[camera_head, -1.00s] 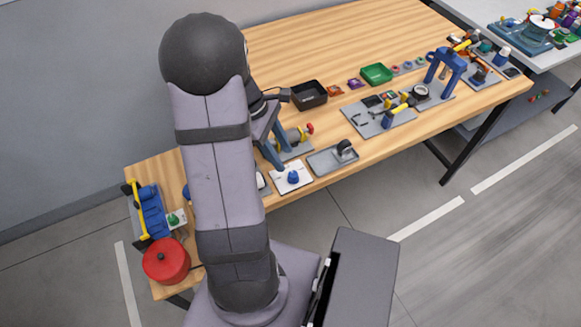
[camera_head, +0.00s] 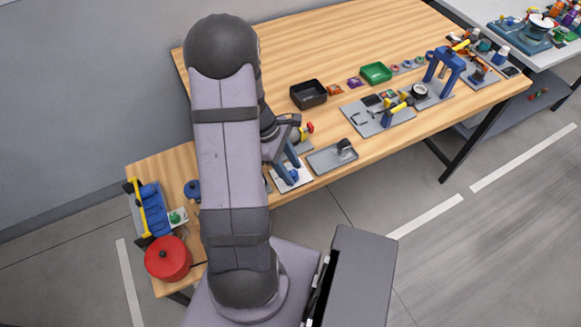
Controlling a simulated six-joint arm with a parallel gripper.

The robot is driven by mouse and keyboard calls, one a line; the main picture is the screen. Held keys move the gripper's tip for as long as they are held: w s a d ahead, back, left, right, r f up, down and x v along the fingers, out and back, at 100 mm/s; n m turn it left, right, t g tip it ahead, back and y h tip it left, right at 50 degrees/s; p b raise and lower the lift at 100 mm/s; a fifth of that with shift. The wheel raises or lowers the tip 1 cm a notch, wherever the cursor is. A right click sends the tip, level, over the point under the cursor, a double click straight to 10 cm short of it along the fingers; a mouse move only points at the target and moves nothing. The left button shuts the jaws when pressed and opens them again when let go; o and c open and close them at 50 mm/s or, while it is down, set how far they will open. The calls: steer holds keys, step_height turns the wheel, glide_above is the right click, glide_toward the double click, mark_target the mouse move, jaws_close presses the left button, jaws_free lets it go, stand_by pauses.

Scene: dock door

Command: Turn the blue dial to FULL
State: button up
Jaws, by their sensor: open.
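A white plate (camera_head: 301,183) lies near the front edge of the wooden bench. The blue dial on it is mostly or wholly hidden now behind my gripper; the earlier view showed it in the plate's middle. My gripper (camera_head: 289,175) is open, its slate-blue fingers pointing down over the plate. I cannot tell whether the fingers are around the dial or touch it. The dial's markings, including FULL, are too small to read.
A grey tray (camera_head: 322,162) with a dark part sits just right of the plate. A black bin (camera_head: 308,103) and a green bin (camera_head: 376,72) stand behind. A red pot (camera_head: 168,258) and another blue knob (camera_head: 193,188) are to the left. Bench space behind my arm is clear.

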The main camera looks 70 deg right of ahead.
jaws_close()
steer(key=shift+m, duration=0.5)
steer(key=m, duration=0.1)
steer(key=m+y+p, duration=0.1)
steer(key=m, duration=0.1)
steer(key=m+y, duration=0.1)
steer(key=shift+d+m+t+p, duration=0.25)
steer(key=shift+m+t+p, duration=0.05)
steer(key=m+y, duration=0.1)
steer(key=m, duration=0.2)
steer(key=m+t, duration=0.1)
steer(key=m, duration=0.2)
steer(key=shift+s+d+t+y, duration=0.2)
steer(key=shift+t+y, duration=0.1)
steer(key=shift+y, duration=0.1)
steer(key=shift+m, duration=0.3)
jaws_free()
steer(key=shift+a, duration=0.1)
